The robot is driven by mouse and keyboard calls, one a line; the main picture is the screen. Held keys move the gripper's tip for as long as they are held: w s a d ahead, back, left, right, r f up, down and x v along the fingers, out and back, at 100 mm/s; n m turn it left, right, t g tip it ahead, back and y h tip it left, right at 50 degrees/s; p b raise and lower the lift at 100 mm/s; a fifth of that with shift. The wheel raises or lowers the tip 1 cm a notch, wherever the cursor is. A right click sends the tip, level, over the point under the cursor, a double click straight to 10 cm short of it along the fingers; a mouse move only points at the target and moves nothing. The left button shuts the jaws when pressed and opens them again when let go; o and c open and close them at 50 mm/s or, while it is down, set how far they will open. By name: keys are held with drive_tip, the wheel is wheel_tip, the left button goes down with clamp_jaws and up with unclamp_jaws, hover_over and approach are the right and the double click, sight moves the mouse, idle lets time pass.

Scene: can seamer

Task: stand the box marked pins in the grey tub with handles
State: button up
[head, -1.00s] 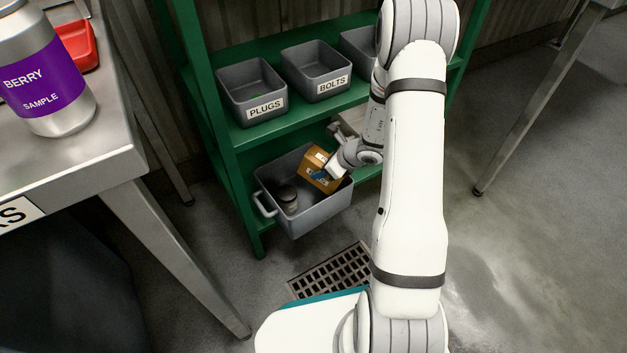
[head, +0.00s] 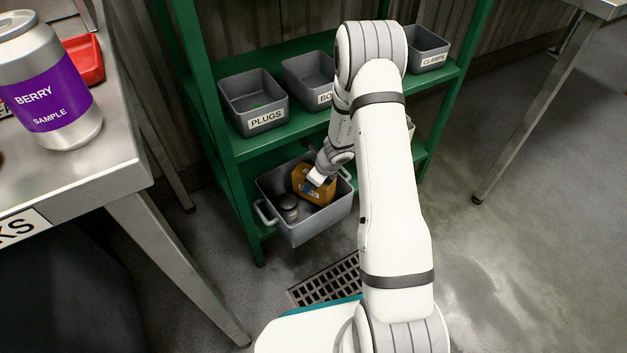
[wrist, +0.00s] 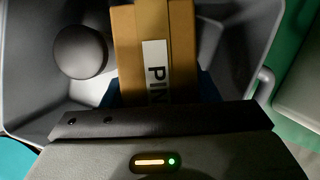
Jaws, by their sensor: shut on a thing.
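The brown box marked pins (head: 318,189) is inside the grey tub with handles (head: 318,226), towards its right part. In the wrist view the box (wrist: 183,50) shows a white label reading "PIN", the rest hidden by my gripper. My gripper (head: 318,180) is shut on the box from above; its fingertips are mostly hidden. The tub wall (wrist: 20,90) surrounds the box in the wrist view. I cannot tell whether the box touches the tub floor. A dark round-topped jar (wrist: 80,52) stands in the tub beside the box, and shows in the head view too (head: 288,207).
The tub sits on the lower shelf of a green rack (head: 228,180). Grey bins marked plugs (head: 253,103), bolts (head: 308,80) and clamps (head: 428,50) stand on the shelf above. A steel table (head: 110,180) with a berry can (head: 48,90) is at left.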

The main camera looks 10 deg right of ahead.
drive_tip(key=shift+f, duration=0.55)
drive_tip(key=shift+f+b, duration=0.65)
drive_tip(key=shift+b, duration=0.05)
drive_tip(key=o, duration=1.1)
drive_tip(key=shift+c, duration=0.2)
drive_tip(key=shift+r, duration=0.1)
drive_tip(key=shift+r+p, duration=0.75)
drive_tip(key=shift+p, duration=0.1)
drive_tip(key=p+v, duration=0.3)
drive_tip(key=v, duration=0.4)
drive_tip(key=shift+s+d+r, duration=0.1)
